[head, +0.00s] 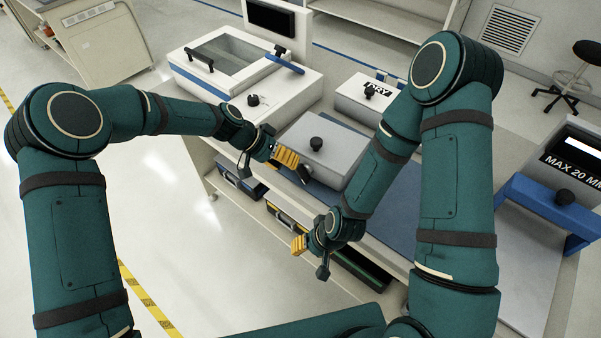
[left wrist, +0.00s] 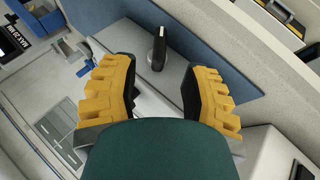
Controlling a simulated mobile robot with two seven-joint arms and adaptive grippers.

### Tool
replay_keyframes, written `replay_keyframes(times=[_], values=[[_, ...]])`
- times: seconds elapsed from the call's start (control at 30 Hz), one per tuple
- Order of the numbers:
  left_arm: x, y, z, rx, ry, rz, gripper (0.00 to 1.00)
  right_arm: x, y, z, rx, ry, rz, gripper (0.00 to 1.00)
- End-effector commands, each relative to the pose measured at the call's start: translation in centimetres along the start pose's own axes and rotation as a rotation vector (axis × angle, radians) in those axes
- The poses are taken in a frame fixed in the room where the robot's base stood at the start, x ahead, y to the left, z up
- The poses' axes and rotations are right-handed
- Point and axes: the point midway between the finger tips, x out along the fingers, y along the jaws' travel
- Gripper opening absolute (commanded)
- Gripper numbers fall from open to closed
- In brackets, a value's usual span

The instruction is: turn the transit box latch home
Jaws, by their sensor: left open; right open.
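The grey transit box (head: 333,151) with a round black knob on its lid stands on the bench in the middle of the head view. A small dark lever, which looks like the latch (left wrist: 158,50), shows on the grey box face between my left fingers in the left wrist view. My left gripper (head: 287,159) is open at the box's left side, with the lever ahead of its fingertips and apart from them. In the head view, the gripper partly hides that side of the box. My right gripper (head: 300,245) is open and empty, lower, off the bench's front edge.
A blue mat (head: 405,203) lies around the box. A white machine (head: 296,90) with a glazed lid stands behind left, and a small white labelled box (head: 355,99) behind. A blue-framed unit (head: 535,195) stands at right.

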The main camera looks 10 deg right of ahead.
Motion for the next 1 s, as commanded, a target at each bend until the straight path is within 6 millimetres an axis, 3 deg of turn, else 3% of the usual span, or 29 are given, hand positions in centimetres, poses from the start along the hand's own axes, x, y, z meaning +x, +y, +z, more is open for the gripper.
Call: replay_keyframes(times=[0.1, 0.33, 0.8, 0.93, 1.0], values=[[2.5, 0.0, 0.1, 0.000, -0.003, 0.002, 0.46, 0.1, 0.0, 0.1, 0.000, -0.001, 0.000, 0.47], [5.5, 0.0, 0.0, -0.001, 0.000, 0.000, 0.46, 0.1, 0.1, 0.1, -0.001, -0.002, 0.000, 0.47], [6.5, 0.0, 0.0, -0.001, 0.001, -0.001, 0.45, 0.1, 0.1, 0.1, -0.001, -0.002, 0.000, 0.47], [6.4, 0.0, 0.0, -0.001, 0.001, -0.001, 0.00, 0.1, 0.1, 0.1, -0.001, -0.002, 0.000, 0.47], [6.4, 0.0, 0.0, -0.001, 0.001, -0.001, 0.00, 0.1, 0.1, 0.1, 0.000, -0.002, 0.000, 0.47]])
